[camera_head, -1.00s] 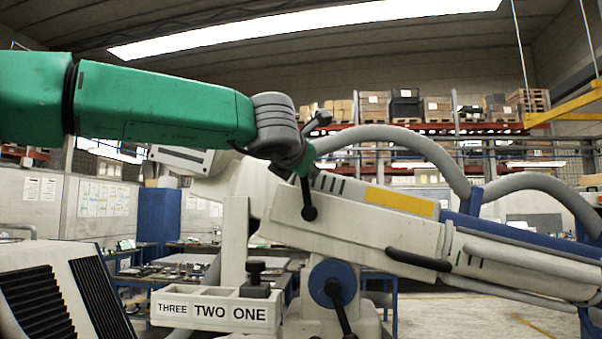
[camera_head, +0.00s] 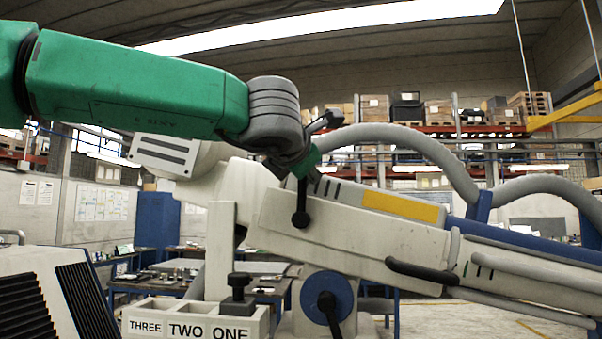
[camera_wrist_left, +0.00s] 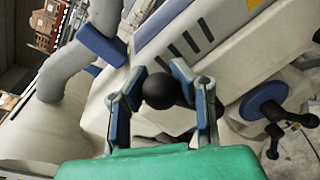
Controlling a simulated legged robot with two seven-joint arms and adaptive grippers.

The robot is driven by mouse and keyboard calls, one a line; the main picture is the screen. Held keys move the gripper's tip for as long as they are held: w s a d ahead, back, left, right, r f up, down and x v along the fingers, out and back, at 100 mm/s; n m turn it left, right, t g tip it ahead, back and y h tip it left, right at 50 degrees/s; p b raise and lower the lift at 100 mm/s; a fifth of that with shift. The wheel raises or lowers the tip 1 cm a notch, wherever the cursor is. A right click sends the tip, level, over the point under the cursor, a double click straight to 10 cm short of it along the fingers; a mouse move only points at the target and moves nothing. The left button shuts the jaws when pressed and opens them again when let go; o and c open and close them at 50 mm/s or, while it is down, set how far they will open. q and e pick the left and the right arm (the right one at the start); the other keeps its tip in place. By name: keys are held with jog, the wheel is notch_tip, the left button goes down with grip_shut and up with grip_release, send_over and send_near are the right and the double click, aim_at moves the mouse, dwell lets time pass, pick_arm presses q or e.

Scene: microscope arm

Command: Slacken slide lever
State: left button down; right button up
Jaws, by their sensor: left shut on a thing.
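The slide lever (camera_head: 302,196) is a short black lever on the side of the white microscope arm (camera_head: 345,235). Its lower end is a round black hub. Its upper end goes up into my left gripper (camera_head: 303,168), where the grey wrist and green housing hide the fingers. In the left wrist view, the two fingers of my left gripper (camera_wrist_left: 157,88) are shut around the lever's black ball (camera_wrist_left: 158,91), one on each side. The lever's stem (camera_wrist_left: 186,95) runs right, partly behind a finger. My right gripper is not in view.
A blue round hub (camera_head: 328,298) with a black lever sits below the arm. A black handle (camera_head: 422,272) lies along the arm. Grey hoses (camera_head: 400,135) arch behind. A white box (camera_head: 190,313) labelled THREE TWO ONE, holding a black knobbed piece (camera_head: 238,290), stands lower left.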

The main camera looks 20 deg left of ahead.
pick_arm(q)
jog(key=shift+w+d+f+m, duration=0.1)
jog(key=shift+d+f+m, duration=0.2)
jog(key=shift+d+f, duration=0.25)
jog(key=shift+d+p, duration=0.2)
jog(key=shift+p, duration=0.4)
jog(key=shift+f+m, duration=0.15)
jog(key=shift+m, duration=0.15)
jog(key=c, duration=1.3)
grip_release()
jog(key=shift+o, duration=0.6)
jog(key=shift+d+r, duration=0.1)
jog(key=shift+r, duration=0.15)
jog(key=shift+r, duration=0.1)
jog(key=v, duration=1.1)
jog(key=shift+s, duration=0.4)
